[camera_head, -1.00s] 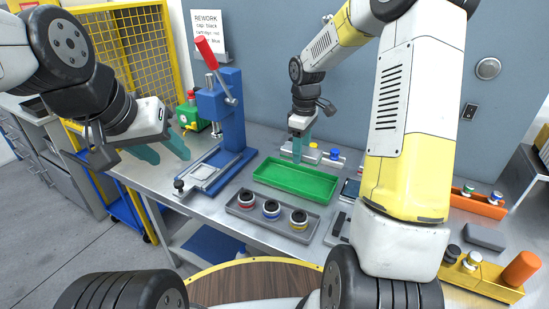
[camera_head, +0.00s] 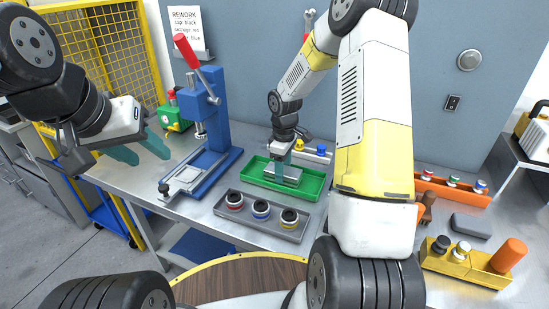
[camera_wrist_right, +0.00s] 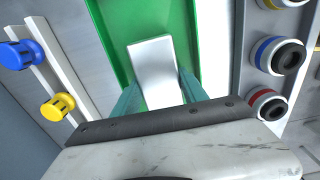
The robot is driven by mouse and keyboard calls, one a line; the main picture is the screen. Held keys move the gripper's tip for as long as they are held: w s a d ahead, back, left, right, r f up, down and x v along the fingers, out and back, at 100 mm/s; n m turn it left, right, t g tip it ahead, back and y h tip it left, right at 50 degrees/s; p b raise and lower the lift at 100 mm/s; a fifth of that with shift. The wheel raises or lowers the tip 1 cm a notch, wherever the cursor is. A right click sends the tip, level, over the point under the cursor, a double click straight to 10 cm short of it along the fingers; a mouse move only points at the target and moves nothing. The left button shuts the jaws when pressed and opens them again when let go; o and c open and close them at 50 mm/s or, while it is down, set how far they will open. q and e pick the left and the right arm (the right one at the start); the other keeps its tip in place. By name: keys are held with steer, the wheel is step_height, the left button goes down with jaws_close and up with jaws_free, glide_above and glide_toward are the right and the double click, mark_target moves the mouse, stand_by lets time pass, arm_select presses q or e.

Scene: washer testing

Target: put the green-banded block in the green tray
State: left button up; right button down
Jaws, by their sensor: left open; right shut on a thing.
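My right gripper (camera_head: 281,166) is shut on a pale grey block (camera_head: 286,174) inside the green tray (camera_head: 312,184). In the right wrist view the block (camera_wrist_right: 152,62) lies between the teal fingers (camera_wrist_right: 160,98), over the floor of the green tray (camera_wrist_right: 187,25). I cannot tell whether the block rests on that floor. No green band shows on its visible faces. My left gripper (camera_head: 143,150) is open and empty, left of the blue press, well away from the tray.
A grey tray (camera_head: 228,220) with red-, blue- and yellow-banded cylinders stands in front of the green tray. A blue press (camera_head: 214,120) stands to the left. A rack with yellow and blue knobs (camera_head: 321,149) is behind.

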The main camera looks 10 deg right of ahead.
steer(key=c, duration=0.6)
jaws_free()
step_height(320, 180, up, 12)
steer(key=s+r+m+t, duration=0.3)
steer(key=s+r+m, duration=0.1)
steer(key=s+r, duration=0.6)
steer(key=shift+s+a+r+m+t+y, duration=0.45)
steer(key=shift+s+r+m, duration=0.6)
steer(key=shift+s, duration=1.35)
steer(key=shift+s+a+r+m+t+y, duration=0.3)
steer(key=shift+s+r+m+t, duration=0.55)
steer(key=shift+s, duration=1.5)
steer(key=shift+s+a+r+m+t+y, duration=0.35)
steer(key=shift+s+r+m, duration=0.9)
steer(key=shift+s, duration=1.15)
steer(key=shift+f, duration=0.2)
